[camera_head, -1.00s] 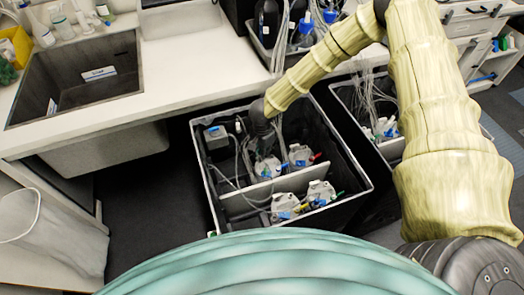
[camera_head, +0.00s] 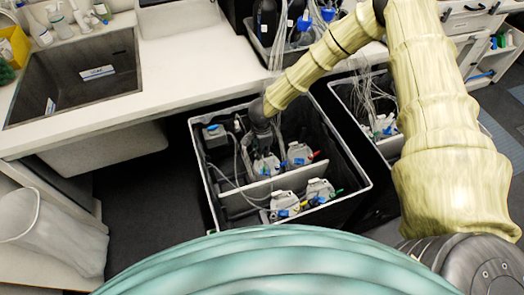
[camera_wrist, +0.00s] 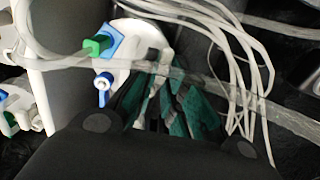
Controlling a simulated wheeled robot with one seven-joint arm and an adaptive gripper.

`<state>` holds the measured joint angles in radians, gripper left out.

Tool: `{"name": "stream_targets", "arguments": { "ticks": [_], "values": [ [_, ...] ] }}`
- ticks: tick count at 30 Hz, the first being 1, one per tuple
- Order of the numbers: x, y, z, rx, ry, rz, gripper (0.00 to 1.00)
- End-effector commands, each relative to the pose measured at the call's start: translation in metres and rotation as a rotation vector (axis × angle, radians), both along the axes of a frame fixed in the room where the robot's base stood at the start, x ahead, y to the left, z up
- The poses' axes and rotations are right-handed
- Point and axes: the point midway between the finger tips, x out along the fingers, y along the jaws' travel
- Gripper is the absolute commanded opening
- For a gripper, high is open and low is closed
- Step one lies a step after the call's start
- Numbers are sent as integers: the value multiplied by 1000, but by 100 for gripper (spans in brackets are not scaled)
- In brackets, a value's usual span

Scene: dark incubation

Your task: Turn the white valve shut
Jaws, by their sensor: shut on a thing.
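My gripper (camera_head: 262,150) reaches down into the back left part of the open black bin (camera_head: 349,198), over a white bottle cap (camera_head: 266,168). In the wrist view its green fingers (camera_wrist: 165,88) are close together at the cap's edge and shut on a small part. That part is mostly hidden between the fingers, and I take it to be the white valve. The cap also shows in the wrist view (camera_wrist: 138,35). On its left side are a blue valve with a green end (camera_wrist: 98,45) and a blue and white fitting (camera_wrist: 103,84). The white valve's angle cannot be told.
Thin clear tubes (camera_wrist: 252,60) run close beside and across my fingers. More white caps (camera_head: 298,154) with coloured valves stand in the bin, and a pale divider (camera_head: 255,190) crosses it. A second bin (camera_head: 378,145) stands to the right, below the counter (camera_head: 190,85).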

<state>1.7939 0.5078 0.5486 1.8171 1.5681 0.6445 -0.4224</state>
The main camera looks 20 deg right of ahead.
Motion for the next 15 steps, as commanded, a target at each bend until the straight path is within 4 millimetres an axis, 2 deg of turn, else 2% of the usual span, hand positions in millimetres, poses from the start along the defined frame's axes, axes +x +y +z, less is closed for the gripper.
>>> {"name": "stream_targets", "arguments": {
  "ticks": [5,6,9,15],
  "values": [
    [1,0,1,1,-2,0,0],
    [1,0,1,1,-2,0,18],
    [1,0,1,1,-2,0,33],
    [0,0,0,1,-1,1,33]
  ]
}}
